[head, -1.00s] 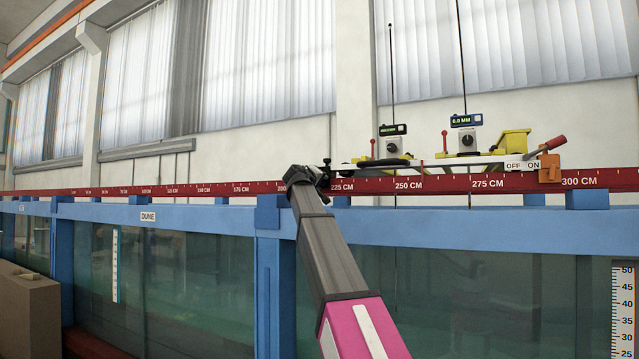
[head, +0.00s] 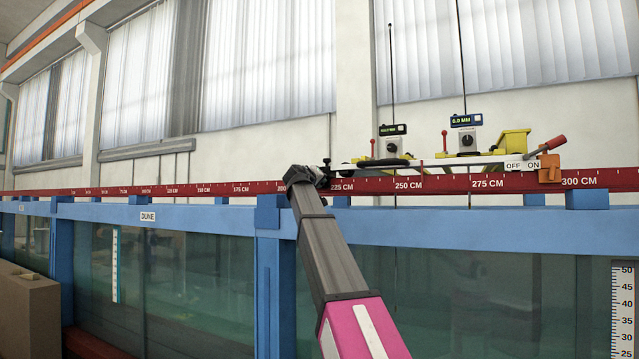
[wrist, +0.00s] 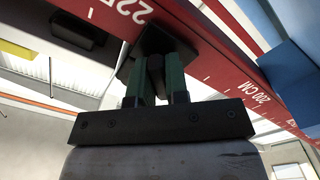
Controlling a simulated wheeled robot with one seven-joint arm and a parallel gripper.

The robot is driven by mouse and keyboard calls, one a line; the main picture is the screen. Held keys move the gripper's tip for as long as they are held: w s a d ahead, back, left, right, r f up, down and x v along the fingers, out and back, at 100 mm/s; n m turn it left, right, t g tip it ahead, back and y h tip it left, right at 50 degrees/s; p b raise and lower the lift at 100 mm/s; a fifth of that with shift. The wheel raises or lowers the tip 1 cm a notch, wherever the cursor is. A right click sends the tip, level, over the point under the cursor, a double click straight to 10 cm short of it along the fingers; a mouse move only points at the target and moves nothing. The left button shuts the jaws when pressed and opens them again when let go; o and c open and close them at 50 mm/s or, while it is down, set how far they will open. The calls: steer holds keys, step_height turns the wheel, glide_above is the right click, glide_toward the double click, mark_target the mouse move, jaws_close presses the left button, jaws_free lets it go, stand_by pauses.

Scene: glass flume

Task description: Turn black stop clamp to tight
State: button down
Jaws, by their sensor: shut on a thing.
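The black stop clamp (wrist: 165,38) sits on the red rail, between the 200 and 225 CM marks. In the head view a small part of the clamp (head: 326,172) shows just past the end of my arm. My gripper (wrist: 156,80) is under the clamp, with its two green fingers shut on the clamp's dark handle (wrist: 155,72). In the head view my gripper (head: 305,179) is mostly hidden by its own dark wrist. Whether the clamp is loose or tight cannot be read here.
The red rail (head: 408,185) with its scale runs above the blue flume frame (head: 420,229). A white carriage (head: 480,158) with gauges, a yellow box and an OFF/ON lever stands right of the clamp. Glass panes (head: 180,280) lie below.

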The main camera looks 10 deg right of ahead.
steer(key=m, duration=1)
steer(key=shift+m, duration=0.4)
stand_by(0.4)
steer(key=c, duration=1.1)
jaws_free()
steer(key=v, duration=1.1)
